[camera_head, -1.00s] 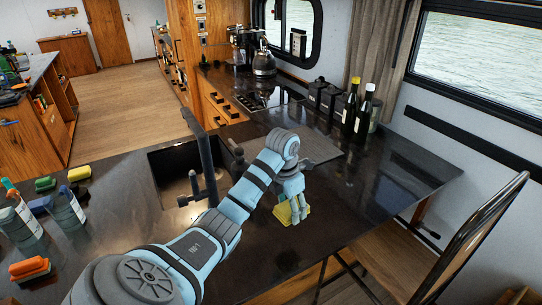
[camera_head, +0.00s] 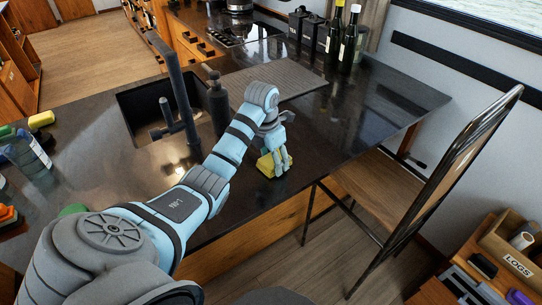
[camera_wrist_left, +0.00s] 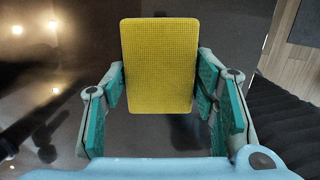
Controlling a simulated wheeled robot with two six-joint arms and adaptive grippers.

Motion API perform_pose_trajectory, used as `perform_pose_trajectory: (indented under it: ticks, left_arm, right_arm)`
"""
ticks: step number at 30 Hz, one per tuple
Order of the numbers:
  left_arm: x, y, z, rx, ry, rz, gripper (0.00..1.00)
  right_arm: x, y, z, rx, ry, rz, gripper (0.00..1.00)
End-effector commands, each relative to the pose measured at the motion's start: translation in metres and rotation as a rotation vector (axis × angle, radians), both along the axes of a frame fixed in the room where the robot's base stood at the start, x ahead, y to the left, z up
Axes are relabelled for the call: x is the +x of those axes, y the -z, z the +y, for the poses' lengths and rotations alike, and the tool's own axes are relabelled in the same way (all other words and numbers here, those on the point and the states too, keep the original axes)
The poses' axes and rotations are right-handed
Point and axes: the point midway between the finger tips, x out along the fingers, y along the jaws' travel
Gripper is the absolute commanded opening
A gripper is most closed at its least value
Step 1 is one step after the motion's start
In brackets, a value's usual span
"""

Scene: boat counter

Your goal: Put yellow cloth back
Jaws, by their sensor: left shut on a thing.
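The yellow cloth (camera_head: 266,165) is a flat, textured rectangle held at the front part of the dark counter. My left gripper (camera_head: 275,160) is shut on it, with the fingers pointing down toward the counter. In the left wrist view the yellow cloth (camera_wrist_left: 159,66) sits between the two teal finger pads of my left gripper (camera_wrist_left: 162,100). I cannot tell whether the cloth touches the counter. My right gripper is not in view.
A sink (camera_head: 150,115) with a black tap (camera_head: 172,75) lies left of my arm. A ribbed mat (camera_head: 275,83) and bottles (camera_head: 350,40) are behind. Sponges (camera_head: 41,119) and bottles (camera_head: 28,155) stand at left. A chair (camera_head: 400,190) is at right.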

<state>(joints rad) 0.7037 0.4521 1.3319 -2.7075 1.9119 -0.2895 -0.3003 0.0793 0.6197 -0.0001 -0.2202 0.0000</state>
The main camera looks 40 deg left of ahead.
Motion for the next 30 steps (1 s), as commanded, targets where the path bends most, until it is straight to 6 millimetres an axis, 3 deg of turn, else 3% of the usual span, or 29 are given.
perform_pose_trajectory:
  ticks: [8,9,12,25,30]
  left_arm:
    - [0.0,0.006,0.0,0.0,-0.001,0.001,0.27]
    - [0.0,0.006,0.0,0.0,-0.001,0.001,0.57]
    - [0.0,0.005,0.0,0.0,-0.001,0.001,0.73]
    - [0.0,0.004,0.0,0.001,0.0,-0.002,0.73]
    - [-0.006,-0.032,0.007,0.001,-0.013,0.001,0.73]
  right_arm:
    - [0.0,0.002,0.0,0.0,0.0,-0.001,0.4]
    - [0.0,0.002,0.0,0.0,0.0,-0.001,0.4]
    - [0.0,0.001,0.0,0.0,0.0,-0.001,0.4]
    - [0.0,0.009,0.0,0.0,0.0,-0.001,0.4]
    - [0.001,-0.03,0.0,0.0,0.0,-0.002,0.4]
